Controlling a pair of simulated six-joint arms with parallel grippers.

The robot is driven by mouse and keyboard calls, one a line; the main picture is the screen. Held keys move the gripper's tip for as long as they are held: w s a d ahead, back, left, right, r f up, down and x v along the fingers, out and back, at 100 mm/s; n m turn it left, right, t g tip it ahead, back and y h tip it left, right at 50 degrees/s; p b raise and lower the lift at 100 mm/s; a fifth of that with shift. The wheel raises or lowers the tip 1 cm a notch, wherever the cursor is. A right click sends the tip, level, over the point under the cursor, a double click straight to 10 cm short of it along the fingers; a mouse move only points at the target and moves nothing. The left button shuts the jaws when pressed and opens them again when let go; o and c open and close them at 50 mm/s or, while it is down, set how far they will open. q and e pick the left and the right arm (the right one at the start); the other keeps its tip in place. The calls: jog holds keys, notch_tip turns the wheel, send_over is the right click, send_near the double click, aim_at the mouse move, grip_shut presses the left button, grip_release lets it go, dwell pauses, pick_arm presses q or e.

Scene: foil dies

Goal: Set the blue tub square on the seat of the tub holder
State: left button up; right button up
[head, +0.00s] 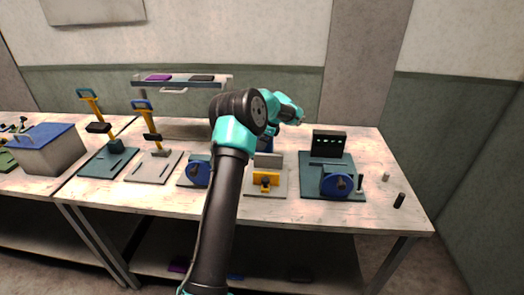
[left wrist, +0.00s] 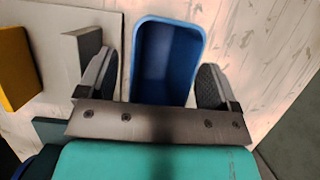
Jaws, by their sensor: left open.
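The blue tub (left wrist: 165,58) is an open-topped, rounded rectangular tub in the left wrist view. It lies between the two dark fingers of my left gripper (left wrist: 157,68). The fingers are spread, with one on each side of the tub, and are not closed on it. In the head view a bit of blue (head: 266,145) behind my left arm seems to be the tub, mostly hidden. A pale plate with a grey upright and a yellow block (head: 266,180) stands close by; I cannot tell for sure whether it is the tub holder. My right gripper is out of view.
A dark green plate (head: 312,187) with a black panel and blue disc stands at the right, near small loose cylinders (head: 399,200). Yellow-handled presses (head: 151,135) and a grey box with a blue lid (head: 45,136) stand left. A shelf (head: 215,84) is at the back.

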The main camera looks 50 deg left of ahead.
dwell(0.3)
pick_arm(q)
jog(key=c, duration=1.3)
notch_tip(320, 180, up, 10)
jog(key=shift+r, duration=0.25)
